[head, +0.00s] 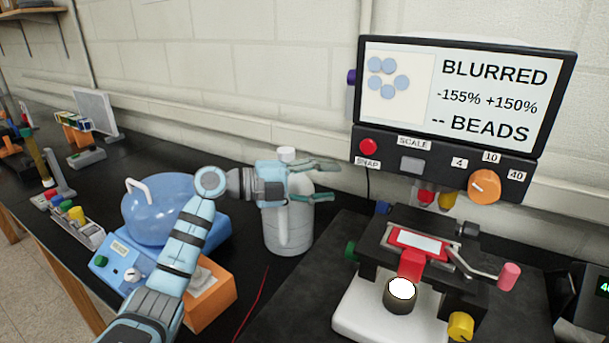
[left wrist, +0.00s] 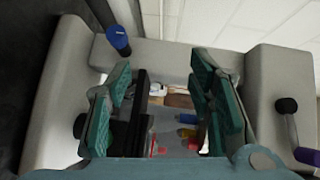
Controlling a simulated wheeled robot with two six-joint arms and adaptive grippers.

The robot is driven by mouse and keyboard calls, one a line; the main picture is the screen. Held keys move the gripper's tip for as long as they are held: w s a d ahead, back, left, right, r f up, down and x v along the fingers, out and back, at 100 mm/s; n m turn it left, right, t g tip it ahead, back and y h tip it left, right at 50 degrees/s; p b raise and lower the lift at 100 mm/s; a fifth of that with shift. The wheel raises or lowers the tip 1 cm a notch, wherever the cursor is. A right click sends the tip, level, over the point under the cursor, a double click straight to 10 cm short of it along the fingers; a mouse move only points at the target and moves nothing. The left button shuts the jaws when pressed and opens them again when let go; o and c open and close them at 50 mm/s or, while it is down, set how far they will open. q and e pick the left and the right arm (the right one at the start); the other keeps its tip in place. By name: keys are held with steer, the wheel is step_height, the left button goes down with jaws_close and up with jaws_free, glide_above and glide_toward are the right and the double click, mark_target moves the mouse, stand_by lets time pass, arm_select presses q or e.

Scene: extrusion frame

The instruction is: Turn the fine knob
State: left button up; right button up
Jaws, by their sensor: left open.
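The microscope has several coloured knobs, and I see no label marking one as the fine knob. A small blue knob (head: 382,208) sits left of the stage, and a purple knob (head: 351,76) is at the screen's left edge. A green knob (head: 351,251) and a yellow knob (head: 461,326) are lower down. My left gripper (head: 328,181) is open and empty, left of the microscope and in front of the white bottle. In the left wrist view a blue knob (left wrist: 118,38) and a purple knob (left wrist: 307,156) lie outside the open fingers (left wrist: 163,105). My right gripper is out of view.
The screen (head: 490,90) reads BLURRED. Below it are a red SNAP button (head: 368,146) and an orange dial (head: 484,186). A pink-ended crank (head: 509,275) sticks out right of the stage. The white bottle (head: 287,235) and a blue domed device (head: 160,210) stand to the left.

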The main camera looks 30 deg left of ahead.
arm_select(q)
steer(key=v, duration=0.4)
steer(key=shift+r, duration=0.4)
steer(key=shift+p, duration=0.6)
